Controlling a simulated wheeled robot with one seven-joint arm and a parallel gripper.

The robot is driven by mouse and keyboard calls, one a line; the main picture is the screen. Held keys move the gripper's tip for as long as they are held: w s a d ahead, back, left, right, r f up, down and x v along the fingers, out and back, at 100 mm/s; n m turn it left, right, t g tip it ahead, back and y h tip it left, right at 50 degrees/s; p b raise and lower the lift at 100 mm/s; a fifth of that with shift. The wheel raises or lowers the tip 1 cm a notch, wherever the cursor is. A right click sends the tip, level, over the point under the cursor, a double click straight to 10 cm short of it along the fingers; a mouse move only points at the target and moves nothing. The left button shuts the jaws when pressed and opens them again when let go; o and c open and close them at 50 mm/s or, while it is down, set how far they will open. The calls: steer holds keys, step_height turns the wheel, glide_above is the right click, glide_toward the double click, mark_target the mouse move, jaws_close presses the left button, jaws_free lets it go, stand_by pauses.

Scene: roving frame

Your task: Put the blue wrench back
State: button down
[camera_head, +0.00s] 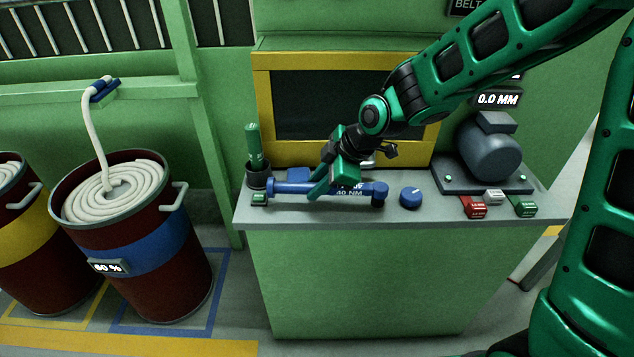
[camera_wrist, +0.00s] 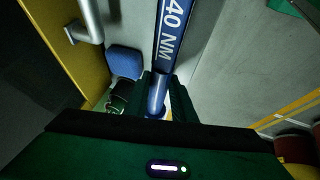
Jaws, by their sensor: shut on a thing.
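The blue wrench (camera_head: 290,188) lies level across the front of the grey counter top, with a dark label reading "40 NM". My gripper (camera_head: 322,187) comes down from above and is shut on its shaft, left of the label. In the wrist view, the wrench (camera_wrist: 157,95) runs between my gripper's fingers (camera_wrist: 161,98), with its label beyond them. Whether the wrench touches the counter or is slightly raised, I cannot tell. A dark round holder (camera_head: 258,175) at the counter's left end has a green-handled tool (camera_head: 253,143) upright in it.
A blue knob (camera_head: 410,198) is right of the wrench. A grey motor (camera_head: 489,152) and red, white and green buttons occupy the counter's right side. A yellow-framed dark window (camera_head: 262,100) stands behind. Drums with coiled hose (camera_head: 112,190) stand on the floor at left.

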steer(key=shift+f, duration=1.05)
stand_by(0.4)
steer(key=c, duration=1.4)
jaws_free()
steer(key=shift+r, duration=4)
